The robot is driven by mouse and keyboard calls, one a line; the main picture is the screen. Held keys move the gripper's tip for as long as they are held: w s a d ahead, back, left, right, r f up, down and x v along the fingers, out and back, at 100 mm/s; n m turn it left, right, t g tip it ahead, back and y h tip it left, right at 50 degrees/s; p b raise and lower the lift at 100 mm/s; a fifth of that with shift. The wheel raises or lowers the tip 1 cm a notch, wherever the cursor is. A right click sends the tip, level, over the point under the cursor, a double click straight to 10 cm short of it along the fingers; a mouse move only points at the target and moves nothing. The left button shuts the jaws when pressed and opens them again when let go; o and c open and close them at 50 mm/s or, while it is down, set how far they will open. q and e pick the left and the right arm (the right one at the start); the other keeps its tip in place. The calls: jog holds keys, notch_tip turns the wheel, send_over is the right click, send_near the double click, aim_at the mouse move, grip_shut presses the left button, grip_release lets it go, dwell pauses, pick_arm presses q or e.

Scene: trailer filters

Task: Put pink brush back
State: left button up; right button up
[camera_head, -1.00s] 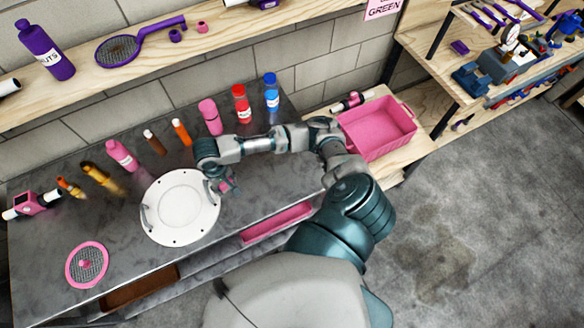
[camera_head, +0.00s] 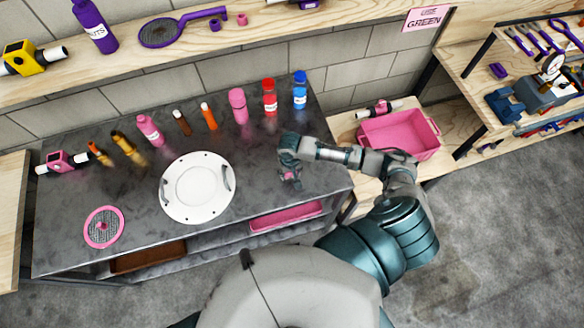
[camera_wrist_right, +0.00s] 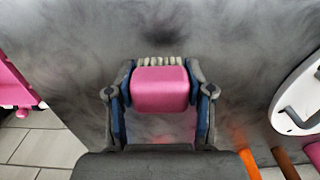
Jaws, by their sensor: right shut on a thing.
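The pink brush (camera_wrist_right: 160,88) is a small pink block with a row of pale bristles, held between the fingers of my right gripper (camera_wrist_right: 162,100) in the right wrist view. In the head view my right gripper (camera_head: 291,180) is over the right part of the dark metal table (camera_head: 255,195), to the right of the white round lid (camera_head: 198,187). Only a small bit of pink shows at its fingers there. The bristles point away from my wrist. My left gripper is not in view.
Several bottles, including a pink one (camera_head: 238,105) and a red one (camera_head: 269,98), stand along the table's back. A pink bin (camera_head: 432,150) stands on the wooden bench at right. A pink tray (camera_head: 286,216) sits on the lower shelf. A pink-rimmed mesh disc (camera_head: 104,227) lies front left.

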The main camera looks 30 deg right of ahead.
jog(key=d, duration=0.1)
jog(key=w+d, duration=0.2)
jog(key=shift+w+f, duration=0.25)
notch_tip(320, 180, down, 3)
jog(key=shift+w+d+f, duration=0.1)
jog(key=shift+w, duration=0.05)
jog(key=shift+f, duration=0.15)
jog(key=shift+a, duration=0.45)
jog(key=o, duration=1)
jog(key=shift+d, duration=0.1)
jog(key=shift+d+f, duration=0.1)
jog(key=shift+d, duration=0.25)
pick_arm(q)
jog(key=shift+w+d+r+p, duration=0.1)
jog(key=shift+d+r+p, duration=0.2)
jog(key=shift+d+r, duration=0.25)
pick_arm(e)
notch_tip(320, 180, up, 12)
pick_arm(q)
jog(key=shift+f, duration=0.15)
pick_arm(e)
jog(key=shift+a, duration=0.25)
